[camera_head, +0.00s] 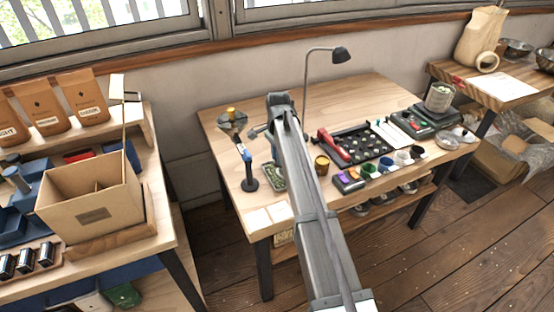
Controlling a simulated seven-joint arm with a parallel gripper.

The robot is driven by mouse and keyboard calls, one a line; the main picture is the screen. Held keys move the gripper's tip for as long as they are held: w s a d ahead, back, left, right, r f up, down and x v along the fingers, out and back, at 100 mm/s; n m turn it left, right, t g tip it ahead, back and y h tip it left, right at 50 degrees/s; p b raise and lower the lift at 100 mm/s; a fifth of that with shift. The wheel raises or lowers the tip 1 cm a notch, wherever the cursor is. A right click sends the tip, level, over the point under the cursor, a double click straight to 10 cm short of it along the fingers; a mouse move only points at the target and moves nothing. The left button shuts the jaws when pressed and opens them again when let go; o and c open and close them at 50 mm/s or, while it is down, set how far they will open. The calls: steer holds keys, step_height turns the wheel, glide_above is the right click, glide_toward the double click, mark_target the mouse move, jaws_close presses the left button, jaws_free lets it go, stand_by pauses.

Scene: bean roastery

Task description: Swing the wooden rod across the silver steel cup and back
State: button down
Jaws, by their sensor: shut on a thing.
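My arm reaches up from the bottom edge over the wooden table. My gripper (257,132) shows only as a small grey part at the arm's far end, pointing left over the table. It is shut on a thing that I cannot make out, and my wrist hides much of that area. No wooden rod is clearly visible at the gripper. A silvery cup (439,98) with pale contents, possibly the silver steel cup, stands on a dark scale (425,121) at the table's right, well apart from my gripper.
A lamp (341,55), a black tray (352,147) and several small cups crowd the table's middle and right. A cardboard box (92,200) stands on the left bench.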

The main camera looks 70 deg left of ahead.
steer(key=w+a+m, duration=0.5)
steer(key=w+m, duration=0.6)
steer(key=shift+w, duration=0.3)
stand_by(0.3)
steer(key=c, duration=1)
jaws_free()
step_height(320, 180, up, 14)
steer(key=shift+f, duration=0.1)
steer(key=shift+w, duration=0.1)
